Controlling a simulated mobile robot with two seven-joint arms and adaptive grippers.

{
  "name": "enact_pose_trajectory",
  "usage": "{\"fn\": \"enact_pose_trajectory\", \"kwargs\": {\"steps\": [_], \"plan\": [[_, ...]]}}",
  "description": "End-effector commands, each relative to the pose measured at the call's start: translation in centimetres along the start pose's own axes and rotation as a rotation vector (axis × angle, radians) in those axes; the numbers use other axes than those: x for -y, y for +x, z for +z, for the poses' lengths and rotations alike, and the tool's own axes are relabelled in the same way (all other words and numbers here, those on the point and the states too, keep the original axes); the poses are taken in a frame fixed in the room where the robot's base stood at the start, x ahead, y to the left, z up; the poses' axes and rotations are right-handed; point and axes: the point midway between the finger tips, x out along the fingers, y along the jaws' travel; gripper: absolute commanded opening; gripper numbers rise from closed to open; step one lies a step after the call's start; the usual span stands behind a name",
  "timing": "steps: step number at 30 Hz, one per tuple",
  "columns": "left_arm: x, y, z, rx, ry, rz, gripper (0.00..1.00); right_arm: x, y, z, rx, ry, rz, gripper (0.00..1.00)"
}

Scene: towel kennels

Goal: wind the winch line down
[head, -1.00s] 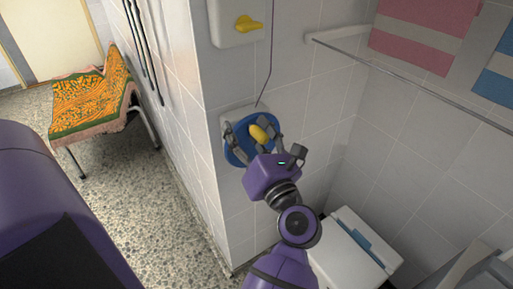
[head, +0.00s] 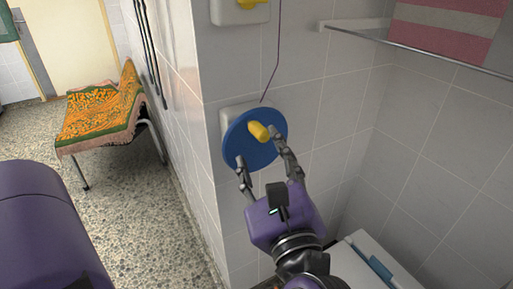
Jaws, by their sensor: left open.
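The winch is a blue disc (head: 240,146) on a pale wall plate (head: 229,114), with a yellow crank knob (head: 258,131) standing out near its middle. The thin dark winch line (head: 277,62) runs up the wall from the plate. My left gripper (head: 264,159) is open in front of the disc's lower part. Its fingers are spread below the knob, one at the disc's lower left and one at its right. The knob is not between the fingertips. I cannot tell whether the fingertips touch the disc. My right gripper is not in view.
A towel rail (head: 420,50) with a pink striped towel (head: 450,22) is at upper right. A white bin (head: 362,262) stands below. A chair with an orange cloth (head: 100,112) is at left, with open floor beside it.

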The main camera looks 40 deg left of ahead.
Motion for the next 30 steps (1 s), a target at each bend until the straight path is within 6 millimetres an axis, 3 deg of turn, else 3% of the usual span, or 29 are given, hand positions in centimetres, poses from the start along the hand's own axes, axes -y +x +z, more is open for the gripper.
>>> {"fn": "enact_pose_trajectory", "kwargs": {"steps": [1, 9, 18, 30], "plan": [[-5.9, -1.1, -3.4, -0.069, 0.149, 0.070, 0.50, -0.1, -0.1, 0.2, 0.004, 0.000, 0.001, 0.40], [-4.2, -0.3, -3.7, -0.073, 0.152, 0.067, 0.50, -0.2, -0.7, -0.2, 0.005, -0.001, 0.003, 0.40], [-4.2, -0.1, -4.0, -0.075, 0.158, 0.066, 0.50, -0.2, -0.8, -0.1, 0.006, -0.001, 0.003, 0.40], [-4.5, 3.8, -4.3, -0.076, 0.160, 0.071, 0.50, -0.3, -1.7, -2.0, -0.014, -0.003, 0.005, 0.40]]}}
